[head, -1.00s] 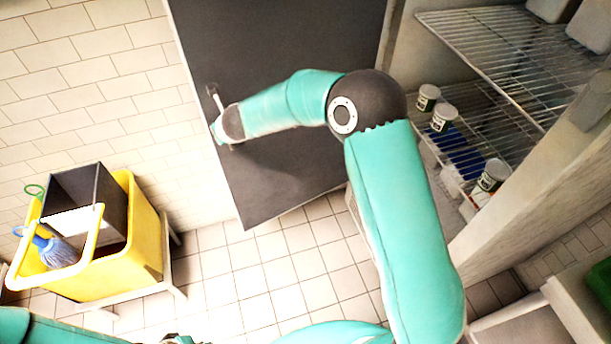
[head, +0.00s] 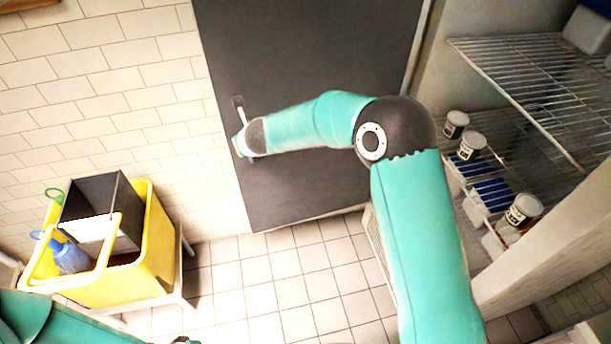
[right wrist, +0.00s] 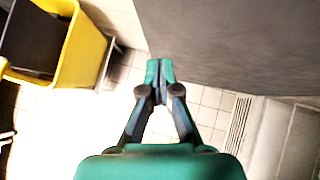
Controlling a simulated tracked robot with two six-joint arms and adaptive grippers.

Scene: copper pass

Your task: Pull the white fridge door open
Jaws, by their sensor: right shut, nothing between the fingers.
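A tall dark grey door (head: 310,60) stands at the back in the head view; I see no white door face. A metal bar handle (head: 239,104) is near its left edge. My right gripper (head: 238,146) is at the handle's lower part, partly hidden by its own wrist. In the right wrist view its fingers (right wrist: 160,77) are together and empty, with the dark door face (right wrist: 240,45) beyond them on the right. I cannot tell whether the fingers touch the handle.
A yellow mop bucket (head: 150,240) on a pale stand is at the left by the tiled wall (head: 110,90). Wire shelves (head: 530,75) with several tins (head: 470,146) are at the right. The tiled floor (head: 270,290) before the door is clear.

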